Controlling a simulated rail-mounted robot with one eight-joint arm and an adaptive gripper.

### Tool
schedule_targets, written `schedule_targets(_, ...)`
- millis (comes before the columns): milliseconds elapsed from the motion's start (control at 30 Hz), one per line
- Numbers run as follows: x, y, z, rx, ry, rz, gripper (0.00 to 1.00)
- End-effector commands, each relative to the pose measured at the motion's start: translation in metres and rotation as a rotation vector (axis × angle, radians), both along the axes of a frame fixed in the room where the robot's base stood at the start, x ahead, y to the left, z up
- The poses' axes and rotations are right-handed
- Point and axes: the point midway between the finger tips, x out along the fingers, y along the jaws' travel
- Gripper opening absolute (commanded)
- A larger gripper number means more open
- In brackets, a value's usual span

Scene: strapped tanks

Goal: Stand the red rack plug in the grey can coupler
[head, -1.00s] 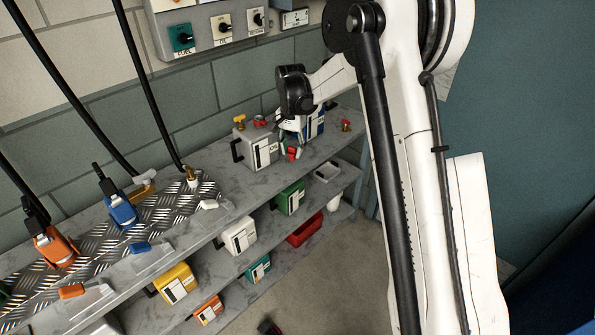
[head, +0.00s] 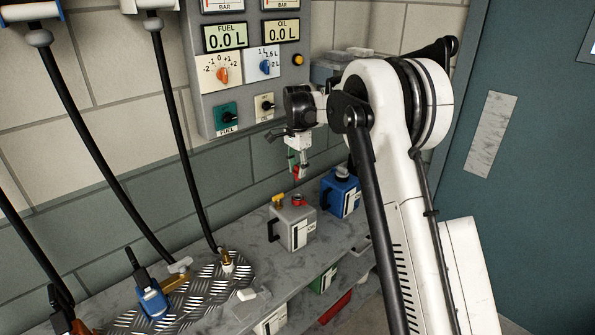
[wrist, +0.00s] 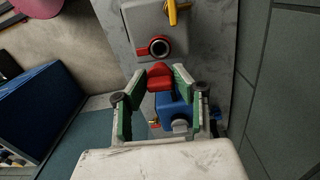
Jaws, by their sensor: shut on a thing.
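My gripper (head: 299,164) is shut on the red rack plug (head: 298,172) and holds it in the air above the shelf. In the wrist view the plug (wrist: 158,79) sits between the green-padded fingers. The grey can (head: 292,226) stands upright on the top shelf, below the gripper. Its coupler, a red ring with a dark opening, shows on the can's top (head: 298,200) and in the wrist view (wrist: 159,47). The plug is apart from the coupler. A yellow tap-like part (head: 278,201) stands beside the coupler on the can.
A blue can (head: 341,193) stands on the shelf right of the grey can. The control panel (head: 250,75) hangs on the wall behind the arm. Black hoses (head: 95,150) hang at the left over a metal tread plate (head: 205,285). Other cans stand on the lower shelf.

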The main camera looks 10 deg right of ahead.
Motion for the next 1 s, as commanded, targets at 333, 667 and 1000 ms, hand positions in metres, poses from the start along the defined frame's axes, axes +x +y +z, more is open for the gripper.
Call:
schedule_targets(333, 0.000, 0.000, -0.001, 0.000, 0.001, 0.001, 0.10)
schedule_targets(667, 0.000, 0.000, -0.024, 0.000, 0.001, 0.001, 0.10)
schedule_targets(1000, 0.000, 0.001, -0.052, 0.000, 0.001, 0.001, 0.10)
